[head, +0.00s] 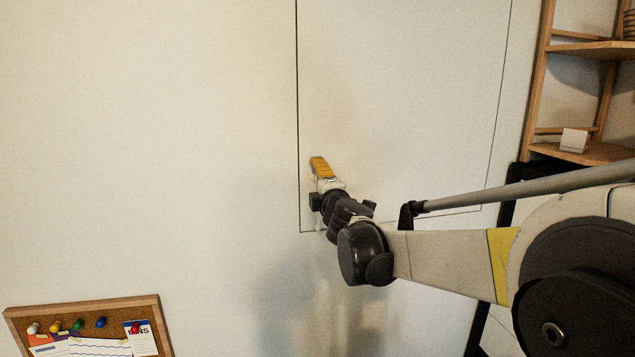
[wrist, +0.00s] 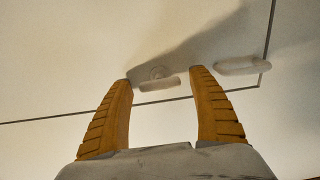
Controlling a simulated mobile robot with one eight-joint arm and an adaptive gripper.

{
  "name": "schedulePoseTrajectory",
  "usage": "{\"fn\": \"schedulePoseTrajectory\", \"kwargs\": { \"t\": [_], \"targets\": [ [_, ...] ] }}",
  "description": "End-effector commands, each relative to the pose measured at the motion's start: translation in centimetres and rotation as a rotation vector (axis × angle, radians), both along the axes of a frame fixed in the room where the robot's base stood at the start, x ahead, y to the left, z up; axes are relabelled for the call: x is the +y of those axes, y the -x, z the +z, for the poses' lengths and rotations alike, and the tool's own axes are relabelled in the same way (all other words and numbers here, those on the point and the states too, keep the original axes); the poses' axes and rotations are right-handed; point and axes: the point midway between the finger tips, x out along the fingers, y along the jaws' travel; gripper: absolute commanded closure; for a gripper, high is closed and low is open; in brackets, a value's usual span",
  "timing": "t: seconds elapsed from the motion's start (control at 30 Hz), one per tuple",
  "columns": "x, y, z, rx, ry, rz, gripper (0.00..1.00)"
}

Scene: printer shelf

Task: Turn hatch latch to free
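The hatch (head: 410,90) is a pale panel flush with the wall, outlined by thin dark seams. In the wrist view, a small white fitting with a round boss and a short bar (wrist: 158,85), apparently the latch, sits near the hatch's lower seam. A second white oblong piece (wrist: 243,67) lies to its right, by the corner of the seams. My gripper (head: 319,163) is at the hatch's lower left. In the wrist view its yellow fingers (wrist: 160,75) are spread and empty, with the small fitting showing between their tips. Contact cannot be told. The head view hides the fitting behind my gripper.
A cork board (head: 85,302) with pins and papers is at the lower left. A wooden shelf (head: 600,152) with a small white object (head: 574,140) stands at the right. The wall left of the hatch is bare.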

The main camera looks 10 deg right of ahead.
Motion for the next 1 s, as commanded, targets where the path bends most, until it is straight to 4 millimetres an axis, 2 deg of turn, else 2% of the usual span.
{"fn": "schedulePoseTrajectory", "kwargs": {
  "t": [0.27, 0.37, 0.7, 0.83, 1.0],
  "targets": [
    [0.0, 0.6, 0.0, 0.0, -0.001, 0.0, 0.3],
    [0.0, 2.0, 0.0, 0.0, 0.0, 0.0, 0.3],
    [0.0, 9.4, 0.0, 0.0, -0.001, 0.0, 0.3],
    [0.0, 11.1, 0.0, 0.0, -0.001, 0.0, 0.3],
    [0.0, 12.0, 0.0, 0.001, 0.0, 0.0, 0.3]
  ]
}}
